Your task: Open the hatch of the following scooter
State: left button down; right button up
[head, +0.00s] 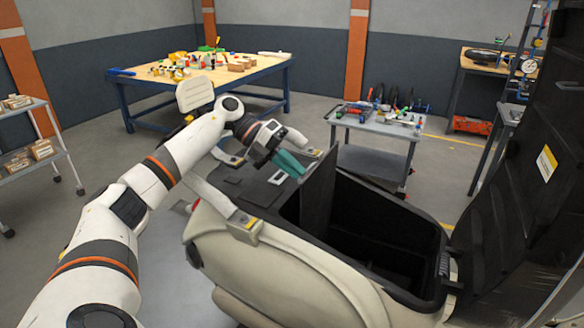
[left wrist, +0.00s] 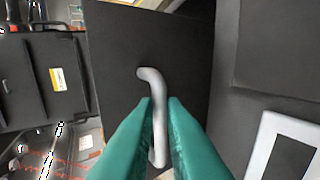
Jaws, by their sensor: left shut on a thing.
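The cream scooter (head: 290,262) stands in front of me, with an open black storage bin (head: 385,225) in its body. A flat black hatch panel (head: 318,192) stands upright at the bin's left edge; it also fills the middle of the left wrist view (left wrist: 120,50). A bent grey handle (left wrist: 152,80) is on the panel's face. My left gripper (head: 291,166) has teal fingers and is at the panel's upper left side. In the left wrist view its fingers (left wrist: 160,105) are shut on the handle. The handle is hidden in the head view. My right gripper is not in view.
A tall black part with a yellow label (head: 546,163) rises at the scooter's right. A grey tool cart (head: 375,160) stands behind the scooter, and a blue-legged workbench (head: 205,85) stands farther back. Open floor lies between.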

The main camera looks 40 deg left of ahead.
pick_arm(q)
jog(key=f, duration=0.2)
jog(key=shift+s+d+f+g, duration=0.2)
jog(key=shift+s+f+g, duration=0.1)
jog(key=shift+f+g, duration=0.1)
jog(key=c, duration=1.7)
grip_release()
jog(key=shift+o, duration=1.1)
jog(key=shift+w+a, duration=0.1)
jog(key=shift+w, duration=0.1)
jog(key=shift+r, duration=0.1)
jog(key=shift+a+r, duration=0.15)
jog(key=shift+a, duration=0.05)
jog(key=b+v, duration=0.1)
jog(key=v, duration=0.5)
jog(key=shift+s+a+r+b, duration=0.1)
jog(key=shift+a+r+b, duration=0.05)
jog(key=shift+b, duration=0.2)
jog(key=shift+s+a+r, duration=0.1)
jog(key=shift+a+r, duration=0.1)
jog(key=shift+r, duration=0.05)
